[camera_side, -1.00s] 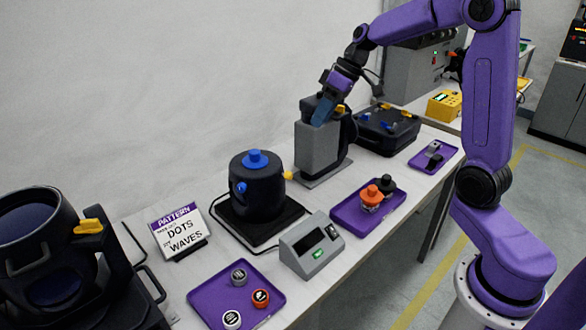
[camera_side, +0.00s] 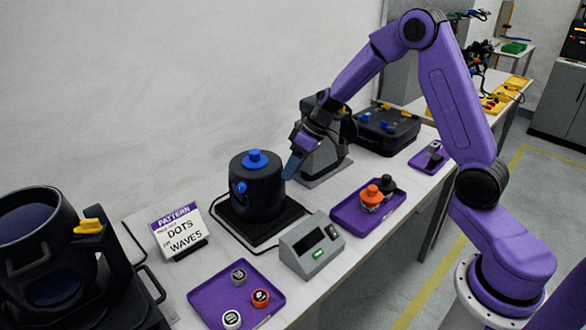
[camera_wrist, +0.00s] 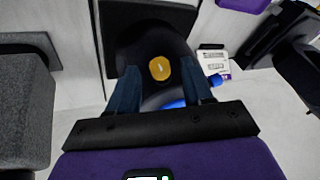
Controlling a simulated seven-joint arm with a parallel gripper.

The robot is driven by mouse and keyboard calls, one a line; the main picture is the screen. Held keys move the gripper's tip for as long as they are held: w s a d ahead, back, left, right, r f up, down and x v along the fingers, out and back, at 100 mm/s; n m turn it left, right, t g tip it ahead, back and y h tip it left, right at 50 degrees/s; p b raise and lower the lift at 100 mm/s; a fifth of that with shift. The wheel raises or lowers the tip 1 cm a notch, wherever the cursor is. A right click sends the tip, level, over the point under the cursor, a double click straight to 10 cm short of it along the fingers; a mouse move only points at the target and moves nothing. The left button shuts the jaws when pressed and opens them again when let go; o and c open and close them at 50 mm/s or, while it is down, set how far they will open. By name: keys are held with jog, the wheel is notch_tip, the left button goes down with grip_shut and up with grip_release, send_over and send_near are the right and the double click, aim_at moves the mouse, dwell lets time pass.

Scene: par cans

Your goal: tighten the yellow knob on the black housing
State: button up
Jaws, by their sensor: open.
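The black housing (camera_side: 257,183) is a round dark body with a blue cap on top and a blue knob on its left side. It stands on a dark base plate. The yellow knob (camera_wrist: 160,68) shows in the wrist view with a pale mark on its face. My gripper (camera_side: 290,172) is at the right side of the housing and hides the yellow knob in the side view. In the wrist view its blue fingers are open, one on each side of the knob. Whether they touch it, I cannot tell.
A grey machine (camera_side: 325,162) stands close behind my gripper. A purple tray (camera_side: 345,215) with orange and black capped jars and a grey display box (camera_side: 311,246) are in front. A pattern sign (camera_side: 179,231) stands left of the housing.

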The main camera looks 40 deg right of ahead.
jog(key=shift+a+f, duration=0.1)
jog(key=shift+f, duration=0.2)
grip_shut()
jog(key=shift+w, duration=0.1)
jog(key=shift+w+d+f+m+g+y, duration=0.2)
jog(key=shift+g+y, duration=0.25)
jog(key=shift+y, duration=0.7)
jog(key=shift+s+d+f+m+g+y, duration=0.15)
jog(key=shift+m+g+y, duration=0.25)
jog(key=shift+y, duration=0.7)
jog(key=shift+w+d+f+m+g+y, duration=0.2)
jog(key=shift+g+y, duration=0.25)
jog(key=shift+y, duration=0.7)
jog(key=shift+d+r, duration=0.1)
jog(key=shift+r, duration=0.05)
